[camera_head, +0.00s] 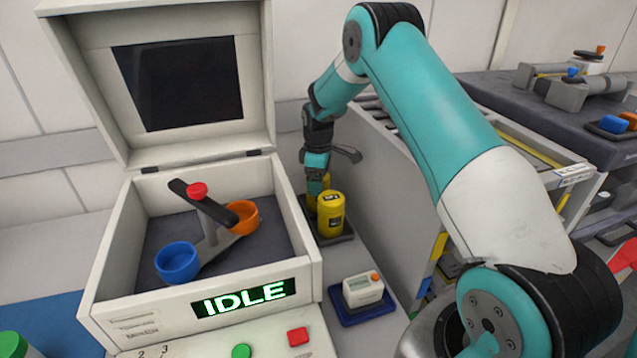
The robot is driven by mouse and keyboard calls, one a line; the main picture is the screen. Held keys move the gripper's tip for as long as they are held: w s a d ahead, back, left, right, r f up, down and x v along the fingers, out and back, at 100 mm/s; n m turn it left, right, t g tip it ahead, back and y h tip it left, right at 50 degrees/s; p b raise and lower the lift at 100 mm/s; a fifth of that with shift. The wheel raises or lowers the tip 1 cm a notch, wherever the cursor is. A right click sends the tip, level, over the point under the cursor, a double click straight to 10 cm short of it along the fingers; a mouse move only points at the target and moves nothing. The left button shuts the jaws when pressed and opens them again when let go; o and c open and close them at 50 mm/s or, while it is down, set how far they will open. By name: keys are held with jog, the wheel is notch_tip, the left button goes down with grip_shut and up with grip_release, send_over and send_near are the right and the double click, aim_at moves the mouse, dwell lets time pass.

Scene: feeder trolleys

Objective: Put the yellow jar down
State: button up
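A yellow jar (330,217) with a dark label stands upright on a dark tray (340,239), just right of the open white box. My gripper (316,184) points down just behind and left of this jar. More yellow (311,200) shows around the gripper's fingers, behind the front jar. I cannot tell whether it is a second jar or whether the fingers hold it. The fingertips are small and partly hidden by the front jar.
The white box (310,240) has its lid up, an IDLE display, and a blue cup (177,262) and an orange cup (243,217) on a rotor inside. A small white device (362,291) sits on a blue tray in front. A grey trolley (385,185) stands close on the right.

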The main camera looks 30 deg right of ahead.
notch_tip(320, 180, up, 10)
jog(key=shift+f+b, duration=0.1)
jog(key=shift+b, duration=0.25)
jog(key=shift+a+r, duration=0.15)
jog(key=shift+r, duration=0.2)
jog(key=s+a+r+y, duration=0.1)
jog(key=s+a+r, duration=0.4)
jog(key=s+a, duration=0.35)
jog(key=s+a+r+y, duration=0.1)
jog(key=s+a+r, duration=0.5)
jog(key=s+a, duration=0.3)
jog(key=s+a+m+y, duration=0.1)
jog(key=s+a, duration=0.3)
jog(key=s, duration=0.5)
jog(key=s+a+m+y, duration=0.1)
jog(key=s+a, duration=0.3)
jog(key=s, duration=0.5)
jog(key=shift+s+a, duration=0.3)
jog(key=shift+a, duration=0.05)
jog(key=shift+r, duration=0.1)
